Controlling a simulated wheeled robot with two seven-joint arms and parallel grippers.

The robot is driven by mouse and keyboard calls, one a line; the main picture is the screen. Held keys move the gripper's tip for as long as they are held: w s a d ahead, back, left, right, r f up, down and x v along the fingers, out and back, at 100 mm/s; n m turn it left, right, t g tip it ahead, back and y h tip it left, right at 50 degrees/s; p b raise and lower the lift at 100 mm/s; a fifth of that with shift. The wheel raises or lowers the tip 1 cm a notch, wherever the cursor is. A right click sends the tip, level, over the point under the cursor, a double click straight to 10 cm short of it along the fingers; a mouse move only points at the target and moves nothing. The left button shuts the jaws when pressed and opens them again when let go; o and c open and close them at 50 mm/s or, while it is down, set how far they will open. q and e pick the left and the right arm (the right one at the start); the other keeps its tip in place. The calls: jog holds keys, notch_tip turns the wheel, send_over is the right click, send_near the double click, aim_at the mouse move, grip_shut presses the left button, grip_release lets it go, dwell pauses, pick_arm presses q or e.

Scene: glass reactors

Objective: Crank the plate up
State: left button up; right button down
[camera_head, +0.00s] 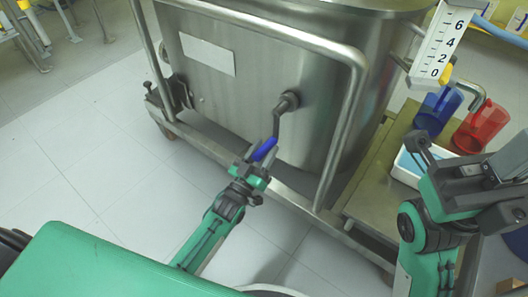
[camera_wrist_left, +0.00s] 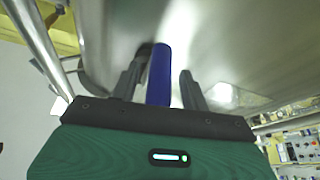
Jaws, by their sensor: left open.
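A crank with a dark hub (camera_head: 288,102) sits on the front of a large steel tank (camera_head: 235,95). Its arm hangs down to a blue handle (camera_head: 264,149), which points down and left. My left gripper (camera_head: 257,162) is open around the blue handle. In the left wrist view the blue handle (camera_wrist_left: 159,75) stands between the two spread fingers, nearer the left one, with a gap on the right. A white scale (camera_head: 443,38) marked 6, 4, 2, 0 has a yellow pointer (camera_head: 446,73) near 0. I cannot make out the plate itself.
A steel tube frame (camera_head: 354,110) runs around the tank front, close to my left gripper. A blue jug (camera_head: 437,110), a red jug (camera_head: 482,124) and a white-blue tray (camera_head: 408,166) stand at the right. My right arm (camera_head: 425,235) is there too.

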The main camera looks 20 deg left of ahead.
pick_arm(q)
jog(key=shift+w+r, duration=0.1)
jog(key=shift+w, duration=0.1)
grip_shut()
jog(key=shift+a+m, duration=0.1)
jog(key=shift+m, duration=0.2)
